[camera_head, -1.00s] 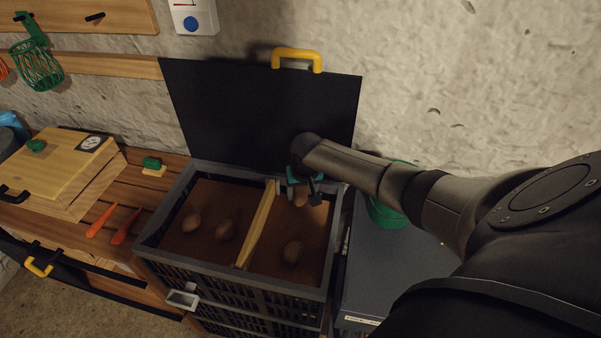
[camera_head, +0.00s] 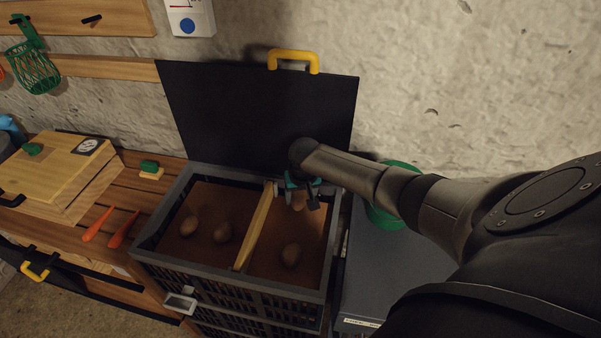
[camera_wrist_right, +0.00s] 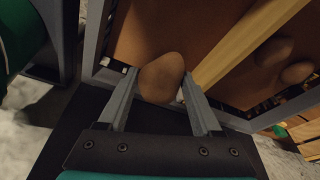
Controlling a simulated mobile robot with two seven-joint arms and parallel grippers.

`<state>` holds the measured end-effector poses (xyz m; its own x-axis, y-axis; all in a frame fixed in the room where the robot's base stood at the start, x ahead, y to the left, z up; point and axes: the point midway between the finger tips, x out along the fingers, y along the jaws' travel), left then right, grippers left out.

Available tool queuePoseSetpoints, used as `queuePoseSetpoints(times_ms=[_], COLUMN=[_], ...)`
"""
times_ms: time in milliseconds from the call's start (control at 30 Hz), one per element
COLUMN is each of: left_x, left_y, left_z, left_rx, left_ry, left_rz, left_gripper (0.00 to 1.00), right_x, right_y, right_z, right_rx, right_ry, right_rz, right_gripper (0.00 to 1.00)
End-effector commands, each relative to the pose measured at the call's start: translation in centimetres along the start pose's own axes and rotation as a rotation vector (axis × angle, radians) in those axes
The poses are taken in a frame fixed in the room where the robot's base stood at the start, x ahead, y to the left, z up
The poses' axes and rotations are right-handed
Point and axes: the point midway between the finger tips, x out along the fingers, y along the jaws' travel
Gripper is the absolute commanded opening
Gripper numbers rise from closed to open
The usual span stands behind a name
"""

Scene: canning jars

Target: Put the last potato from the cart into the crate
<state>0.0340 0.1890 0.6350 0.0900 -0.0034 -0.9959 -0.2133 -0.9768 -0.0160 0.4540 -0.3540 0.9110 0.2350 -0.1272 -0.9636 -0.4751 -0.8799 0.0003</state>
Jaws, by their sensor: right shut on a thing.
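The crate (camera_head: 228,275) is dark grey with a brown bottom and a wooden divider (camera_head: 255,228). Its black lid stands open behind it. Two potatoes lie left of the divider, a potato (camera_head: 190,225) and another potato (camera_head: 222,232). A third potato (camera_head: 291,254) lies in the right compartment. My right gripper (camera_head: 299,200) is over the back of the right compartment, shut on a potato (camera_wrist_right: 161,78). In the right wrist view the held potato sits between the two fingers (camera_wrist_right: 160,90), beside the divider. Whether it touches the crate bottom I cannot tell. My left gripper is not in view.
A grey cart top (camera_head: 372,270) with a green round container (camera_head: 385,212) stands right of the crate. A wooden bench with a wooden box (camera_head: 60,175), orange tools (camera_head: 97,224) and a green-topped brush (camera_head: 150,168) is at left. The open lid (camera_head: 260,115) blocks the back.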

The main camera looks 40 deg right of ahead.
Motion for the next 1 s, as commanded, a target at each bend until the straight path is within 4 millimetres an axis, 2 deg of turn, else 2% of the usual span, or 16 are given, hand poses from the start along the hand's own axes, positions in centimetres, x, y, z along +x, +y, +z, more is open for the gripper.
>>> queuePoseSetpoints(times_ms=[1000], left_x=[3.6], left_y=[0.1], left_z=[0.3], left_rx=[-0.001], left_ry=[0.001], left_rz=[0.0], left_gripper=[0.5], right_x=[5.1], right_y=[-0.1], right_z=[1.4], right_rx=[0.0], right_ry=[0.0], right_rz=[-0.001], right_gripper=[0.44])
